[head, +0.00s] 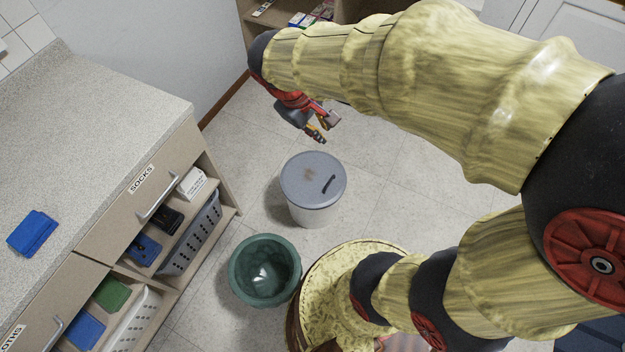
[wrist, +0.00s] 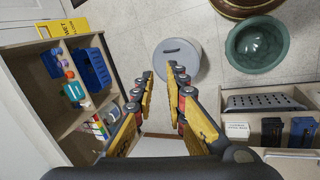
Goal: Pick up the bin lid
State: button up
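The bin lid (head: 313,179) is a round grey disc with a dark bar handle and a brownish smudge. It sits on a white bin (head: 316,215) standing on the floor. My gripper (head: 322,128) is above and behind the bin in the head view, apart from the lid. In the wrist view my gripper (wrist: 160,78) has its two yellow fingers spread, with nothing between them.
A green open bucket (head: 265,270) stands close to the bin. Drawers and baskets under a speckled counter (head: 90,130) line the left. An open shelf unit (wrist: 70,100) with a blue basket (wrist: 92,68) is at the left in the wrist view. Tiled floor is clear right of the bin.

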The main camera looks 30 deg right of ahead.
jog(key=w+d+f+n+h+b, duration=0.1)
jog(key=w+d+f+n+h, duration=0.3)
jog(key=f, duration=0.5)
jog(key=w+d+f+n+g+h+b, duration=0.1)
jog(key=w+d+f+n, duration=0.2)
jog(key=w+f, duration=0.5)
jog(key=w+d+f+n+h, duration=0.3)
jog(key=f, duration=0.8)
jog(key=s+f+n+t, duration=0.1)
jog(key=f+n, duration=0.2)
jog(key=f, duration=0.8)
jog(key=f+n+t+b, duration=0.1)
jog(key=f+n, duration=0.3)
jog(key=f, duration=0.6)
jog(key=s+f+n+t+b, duration=0.1)
jog(key=f+n+t, duration=0.2)
jog(key=f, duration=0.8)
jog(key=shift+s+a+f+n, duration=0.3)
jog(key=shift+f+n, duration=0.05)
jog(key=shift+n, duration=0.35)
jog(key=shift+d+f, duration=0.15)
jog(key=shift+f, duration=0.2)
jog(key=b+x, duration=0.3)
jog(key=x, duration=0.3)
jog(key=shift+s+f, duration=0.2)
jog(key=shift+w+d+f+b, duration=0.1)
jog(key=shift+w+d+b, duration=0.2)
jog(key=shift+d, duration=0.25)
